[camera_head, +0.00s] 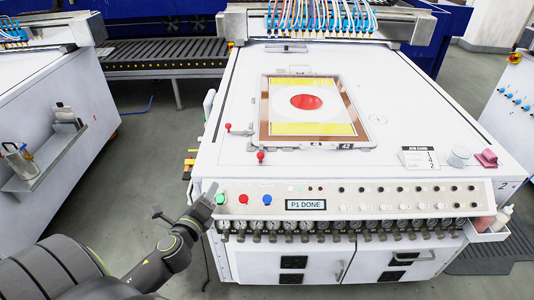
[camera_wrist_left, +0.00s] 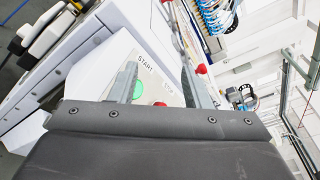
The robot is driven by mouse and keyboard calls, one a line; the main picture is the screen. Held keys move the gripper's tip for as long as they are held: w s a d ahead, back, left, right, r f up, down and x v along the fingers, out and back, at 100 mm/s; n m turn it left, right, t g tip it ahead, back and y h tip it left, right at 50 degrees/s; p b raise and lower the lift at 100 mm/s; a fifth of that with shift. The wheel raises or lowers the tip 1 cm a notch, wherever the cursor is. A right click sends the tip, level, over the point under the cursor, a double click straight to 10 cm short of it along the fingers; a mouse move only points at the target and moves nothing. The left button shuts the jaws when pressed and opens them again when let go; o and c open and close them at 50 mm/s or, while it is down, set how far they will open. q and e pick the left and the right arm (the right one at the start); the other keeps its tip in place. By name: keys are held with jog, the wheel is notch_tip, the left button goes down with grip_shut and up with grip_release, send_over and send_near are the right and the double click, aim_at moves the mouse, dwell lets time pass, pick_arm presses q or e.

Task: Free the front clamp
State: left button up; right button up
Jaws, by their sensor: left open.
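A framed screen (camera_head: 263,120) with a red disc and yellow bands lies on the white machine top. A clamp with a red knob (camera_head: 261,156) stands at the frame's front edge, near its left corner; whether it is locked is too small to tell. A second red-knobbed clamp (camera_head: 236,130) sits at the frame's left side. My left gripper (camera_head: 211,193) is at the panel's left end, by the green button (camera_head: 220,199), apart from both clamps. In the left wrist view its fingers (camera_wrist_left: 162,82) are spread and empty, with red knobs (camera_wrist_left: 201,69) beyond. My right gripper is not in view.
The front panel carries red (camera_head: 243,199) and blue (camera_head: 267,199) buttons and a display (camera_head: 305,204) reading "P1 DONE". A job card (camera_head: 419,158), a cup (camera_head: 459,157) and a pink block (camera_head: 486,158) lie at the right. The white top around the frame is mostly clear.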

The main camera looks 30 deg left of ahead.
pick_arm(q)
jog(key=w+d+r+m+t+h, duration=0.1)
jog(key=w+r+m+h, duration=0.15)
jog(key=m, duration=0.35)
jog(key=w+d+r+m+t+h, duration=0.1)
jog(key=d+m+h, duration=0.15)
jog(key=m, duration=0.45)
jog(key=m+h+p, duration=0.2)
jog(key=p, duration=0.1)
send_near(258, 156)
jog(key=shift+w+d+r, duration=0.15)
jog(key=shift+w+d, duration=0.05)
jog(key=shift+w, duration=0.75)
jog(key=w, duration=1.1)
jog(key=shift+d+f, duration=0.25)
jog(key=shift+d, duration=0.15)
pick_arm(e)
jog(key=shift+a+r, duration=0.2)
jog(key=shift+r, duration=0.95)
pick_arm(q)
jog(key=shift+c, duration=0.2)
grip_shut()
